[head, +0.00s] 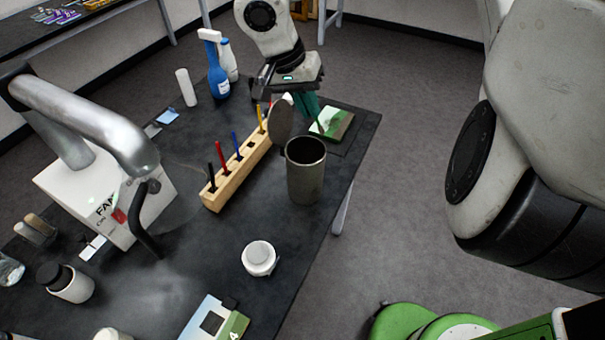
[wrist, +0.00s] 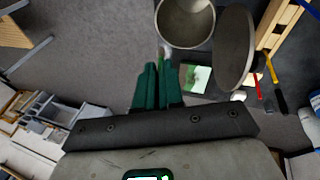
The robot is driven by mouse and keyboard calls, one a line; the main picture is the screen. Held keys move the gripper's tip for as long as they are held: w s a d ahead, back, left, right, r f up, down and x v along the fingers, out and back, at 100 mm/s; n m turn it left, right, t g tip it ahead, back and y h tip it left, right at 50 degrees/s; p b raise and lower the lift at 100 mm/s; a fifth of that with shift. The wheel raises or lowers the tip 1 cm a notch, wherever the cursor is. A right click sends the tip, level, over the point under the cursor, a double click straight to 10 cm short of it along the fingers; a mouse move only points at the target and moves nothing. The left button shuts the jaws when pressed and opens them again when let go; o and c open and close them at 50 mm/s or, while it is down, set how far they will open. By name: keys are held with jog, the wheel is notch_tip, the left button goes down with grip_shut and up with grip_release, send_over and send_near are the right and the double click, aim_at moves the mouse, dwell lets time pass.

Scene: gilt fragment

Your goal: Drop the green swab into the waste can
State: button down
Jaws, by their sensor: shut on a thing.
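The waste can (head: 305,180) is a grey open cylinder standing upright near the right edge of the dark table. Its round lid (head: 281,126) is raised on the far side, and it also shows in the wrist view (wrist: 235,48). My gripper (head: 309,110) has green fingers and is behind the can in the head view. In the wrist view, my gripper (wrist: 159,68) is shut on the green swab (wrist: 165,54), whose pale tip sticks out past the fingers toward the can's rim (wrist: 163,35). The swab cannot be made out clearly in the head view.
A wooden rack (head: 233,180) left of the can holds black, red, blue and yellow swabs. A green-and-white box (head: 335,124) lies behind the can. A white jar (head: 259,258) stands in front. A metal fume arm (head: 90,115) and spray bottle (head: 217,72) are at left.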

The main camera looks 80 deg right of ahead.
notch_tip(320, 180, down, 4)
jog(key=shift+r+b, duration=0.15)
jog(key=shift+b, duration=0.7)
jog(key=shift+s, duration=0.1)
jog(key=c, duration=1.2)
grip_release()
jog(key=b+v, duration=0.2)
jog(key=v, duration=0.9)
jog(key=shift+s, duration=0.1)
